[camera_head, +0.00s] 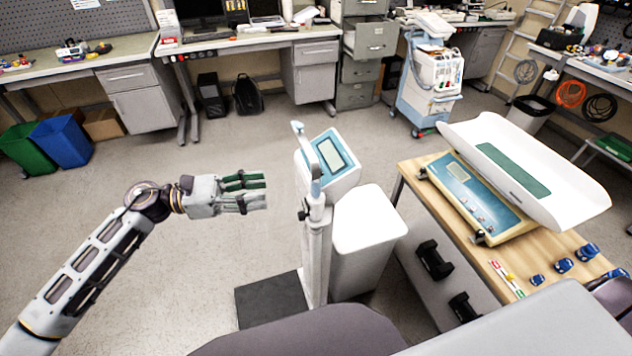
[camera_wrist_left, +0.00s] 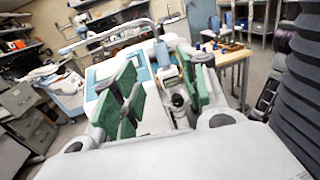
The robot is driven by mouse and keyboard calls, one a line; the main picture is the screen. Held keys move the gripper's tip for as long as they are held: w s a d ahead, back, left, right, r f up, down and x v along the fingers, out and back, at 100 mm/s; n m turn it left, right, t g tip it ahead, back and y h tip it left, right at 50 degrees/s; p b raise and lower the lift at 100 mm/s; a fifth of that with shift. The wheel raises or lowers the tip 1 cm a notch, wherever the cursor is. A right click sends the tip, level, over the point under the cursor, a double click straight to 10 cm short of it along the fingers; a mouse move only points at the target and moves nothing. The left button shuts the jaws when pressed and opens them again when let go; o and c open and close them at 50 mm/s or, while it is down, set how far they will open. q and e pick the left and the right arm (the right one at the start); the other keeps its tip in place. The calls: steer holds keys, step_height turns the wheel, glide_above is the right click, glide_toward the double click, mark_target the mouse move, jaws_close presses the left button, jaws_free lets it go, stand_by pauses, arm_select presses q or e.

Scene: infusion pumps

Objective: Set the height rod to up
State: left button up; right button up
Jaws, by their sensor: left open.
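The height rod (camera_head: 313,178) is a slim light blue-grey piece at the top of the white column (camera_head: 317,255) of a floor scale, beside its tilted display (camera_head: 334,154). In the left wrist view the rod's bar (camera_wrist_left: 108,36) runs across beyond the fingers, and a dark fitting on the column shows between them. My left gripper (camera_head: 262,190) is open and empty, to the left of the column with its green-padded fingers pointing at it, apart from it in the head view. Its fingers (camera_wrist_left: 160,88) also show in the left wrist view. My right gripper is not in view.
A white bin (camera_head: 366,232) stands just right of the column. A wooden table (camera_head: 437,212) with a baby scale (camera_head: 528,172) stands farther right. A wheeled blue-white machine (camera_head: 430,85) is behind. The floor left of the column is clear.

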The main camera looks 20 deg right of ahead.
arm_select(q)
steer(key=shift+d, duration=0.1)
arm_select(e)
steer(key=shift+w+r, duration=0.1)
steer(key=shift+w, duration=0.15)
arm_select(q)
steer(key=p, duration=0.2)
glide_toward(316, 180)
steer(key=d+f, duration=0.1)
steer(key=d, duration=0.4)
steer(key=d+p, duration=0.1)
steer(key=d, duration=0.3)
steer(key=shift+s+f, duration=0.1)
steer(key=shift+f, duration=0.2)
steer(key=shift+d+p, duration=0.35)
steer(key=shift+d, duration=0.1)
steer(key=shift+s+d+f, duration=0.1)
steer(key=shift+d, duration=0.05)
steer(key=c, duration=0.8)
jaws_close()
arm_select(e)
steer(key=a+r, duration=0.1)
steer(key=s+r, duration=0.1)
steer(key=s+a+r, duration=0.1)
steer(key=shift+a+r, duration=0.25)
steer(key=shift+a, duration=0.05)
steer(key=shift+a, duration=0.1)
